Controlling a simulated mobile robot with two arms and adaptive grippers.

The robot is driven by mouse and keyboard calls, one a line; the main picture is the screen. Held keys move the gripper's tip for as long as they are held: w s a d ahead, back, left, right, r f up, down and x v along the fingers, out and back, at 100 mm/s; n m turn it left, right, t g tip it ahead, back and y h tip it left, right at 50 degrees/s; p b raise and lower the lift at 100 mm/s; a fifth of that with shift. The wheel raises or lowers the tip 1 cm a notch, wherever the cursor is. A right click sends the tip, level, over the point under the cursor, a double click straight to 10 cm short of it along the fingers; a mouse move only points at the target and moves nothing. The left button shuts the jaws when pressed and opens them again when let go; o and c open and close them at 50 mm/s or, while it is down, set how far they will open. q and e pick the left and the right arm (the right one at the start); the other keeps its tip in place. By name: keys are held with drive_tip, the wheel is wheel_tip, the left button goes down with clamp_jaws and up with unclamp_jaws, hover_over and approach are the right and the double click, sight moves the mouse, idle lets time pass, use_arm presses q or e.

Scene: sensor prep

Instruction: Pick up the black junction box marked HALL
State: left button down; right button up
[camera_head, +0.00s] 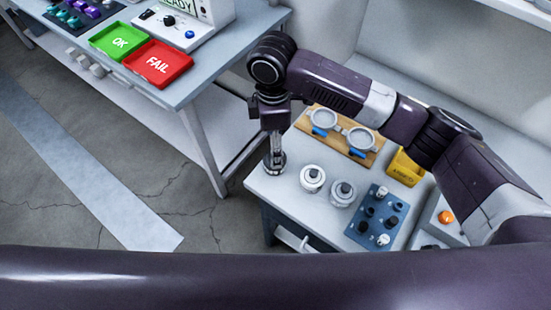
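I cannot make out a black junction box marked HALL; no HALL label is readable. My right gripper (274,150) points down at the left edge of the small worktable (290,205). Its fingers are close together over a round metallic piece (274,165); I cannot tell whether they grip it. My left gripper is not in view.
Green OK (104,42) and red FAIL (146,74) trays sit on the left bench.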

wheel_tip(320, 180, down, 6)
drive_tip(key=shift+s+d+r+p, duration=0.15)
drive_tip(key=shift+r+p, duration=0.05)
drive_tip(key=shift+p, duration=0.55)
drive_tip(key=shift+f, duration=0.35)
drive_tip(key=shift+c, duration=0.5)
drive_tip(key=c, duration=1.2)
